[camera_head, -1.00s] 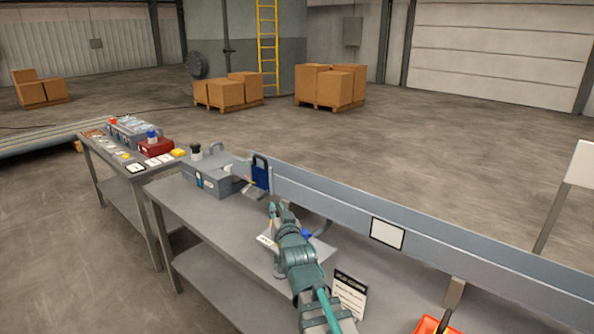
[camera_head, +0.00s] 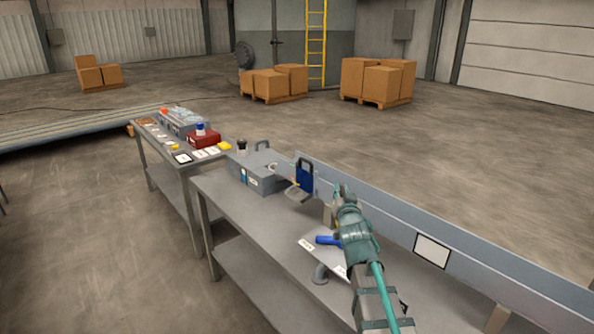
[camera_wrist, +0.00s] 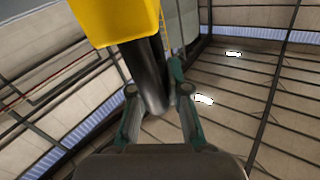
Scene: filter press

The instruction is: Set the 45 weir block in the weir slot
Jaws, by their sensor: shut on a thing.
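In the wrist view, a yellow block (camera_wrist: 112,20) with a thick dark curved handle (camera_wrist: 150,84) is in front of my gripper (camera_wrist: 155,92). The fingers are shut on the handle; no number shows on the block. In the head view, my gripper (camera_head: 341,188) is beside the inner side of the long grey trough (camera_head: 385,211), to the right of a blue plate with a dark handle (camera_head: 304,178) at the trough's left end. The held block is not clear there. I cannot make out the weir slot.
A grey box (camera_head: 262,181) stands left of the trough on the grey bench (camera_head: 225,195). A blue-handled fitting (camera_head: 327,240) and a pale sheet are on the bench below my arm. A side table (camera_head: 172,147) holds a red box (camera_head: 203,138) and several small items.

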